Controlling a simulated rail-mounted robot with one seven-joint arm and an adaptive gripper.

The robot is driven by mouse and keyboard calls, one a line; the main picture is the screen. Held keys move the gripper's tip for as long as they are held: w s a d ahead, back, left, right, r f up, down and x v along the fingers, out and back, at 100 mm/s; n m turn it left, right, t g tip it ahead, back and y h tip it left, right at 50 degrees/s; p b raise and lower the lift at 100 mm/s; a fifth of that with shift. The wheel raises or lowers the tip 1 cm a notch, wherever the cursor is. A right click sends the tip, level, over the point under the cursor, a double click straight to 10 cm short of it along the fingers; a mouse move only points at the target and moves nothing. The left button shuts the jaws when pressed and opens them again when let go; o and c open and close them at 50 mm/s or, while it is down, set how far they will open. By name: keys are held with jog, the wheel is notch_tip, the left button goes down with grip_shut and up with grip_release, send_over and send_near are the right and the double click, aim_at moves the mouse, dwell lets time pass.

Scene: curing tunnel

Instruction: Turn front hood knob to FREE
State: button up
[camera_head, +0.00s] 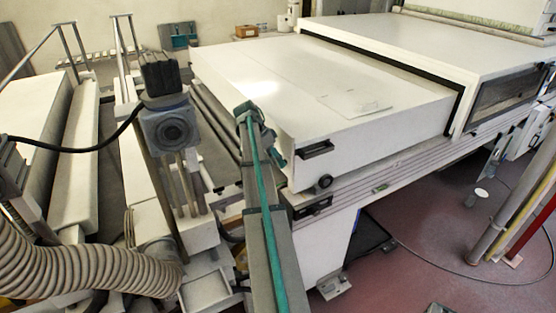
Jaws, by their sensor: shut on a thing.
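The front hood (300,85) is the long white box in the middle, with its lid down. A round dark knob (324,182) sits low on its right-hand side face, near the front corner, with nothing visible touching it. Its markings are too small to read, so its setting cannot be told. A black handle (316,150) is just above it. My grey and teal arm rises from the bottom edge to the hood's left front side. I cannot make out gripper fingers there. What lies behind the arm, on that side of the hood, is hidden.
A second white hood (420,45) with a dark window stands behind. A ribbed hose (80,265) and a dark-topped post unit (168,125) crowd the left. Yellow and red posts (520,200) stand at the right. The reddish floor (430,225) right of the machine is mostly clear.

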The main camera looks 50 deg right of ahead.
jog(key=shift+w+f+g+y, duration=0.15)
jog(key=shift+g+y, duration=0.15)
jog(key=shift+g, duration=0.8)
jog(key=o, duration=1.1)
jog(key=shift+o, duration=0.2)
